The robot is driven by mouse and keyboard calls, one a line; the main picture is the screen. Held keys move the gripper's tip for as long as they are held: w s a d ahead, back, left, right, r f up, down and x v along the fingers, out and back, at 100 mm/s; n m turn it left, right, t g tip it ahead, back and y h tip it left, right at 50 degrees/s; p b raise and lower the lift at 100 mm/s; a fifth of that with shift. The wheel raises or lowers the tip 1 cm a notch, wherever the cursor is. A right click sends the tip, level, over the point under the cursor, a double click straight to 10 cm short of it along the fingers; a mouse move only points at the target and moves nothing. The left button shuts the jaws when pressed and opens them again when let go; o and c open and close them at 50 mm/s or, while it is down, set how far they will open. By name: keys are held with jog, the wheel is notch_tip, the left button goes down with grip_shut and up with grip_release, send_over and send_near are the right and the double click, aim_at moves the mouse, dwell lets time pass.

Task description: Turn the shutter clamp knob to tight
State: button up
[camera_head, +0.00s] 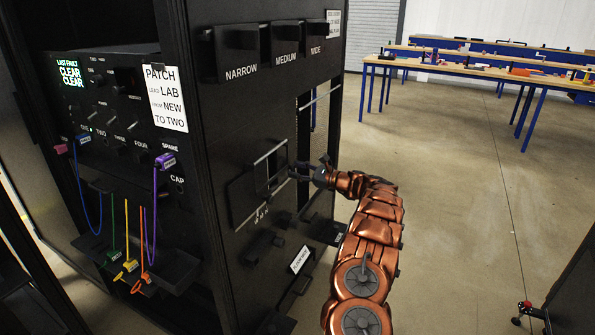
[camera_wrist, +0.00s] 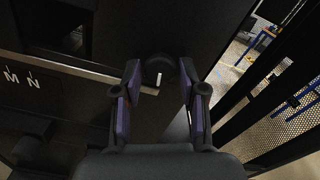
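A round black knob (camera_wrist: 160,69) with a short white mark on its lower part shows in the wrist view, on the dark rack face. My gripper (camera_wrist: 158,92) is open, with a purple-padded finger on each side of the knob. A gap shows between the knob and the fingers, and I cannot tell whether the fingertips reach its depth. In the head view my gripper (camera_head: 292,172) is at the rack's side face, beside a framed opening with pale rails (camera_head: 270,152). I cannot make out the knob there. The dark shutter panel (camera_head: 243,198) is at the left of this opening.
Bins marked NARROW (camera_head: 238,52), MEDIUM (camera_head: 284,42) and WIDE (camera_head: 317,36) hang above. A patch panel with coloured cables (camera_head: 155,215) is on the left face. Dark ledges (camera_head: 262,246) jut out below my gripper. The floor (camera_head: 460,190) to the right is open.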

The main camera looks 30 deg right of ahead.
jog(key=shift+o, duration=1.2)
jog(key=shift+r, duration=0.1)
jog(key=v, duration=1.2)
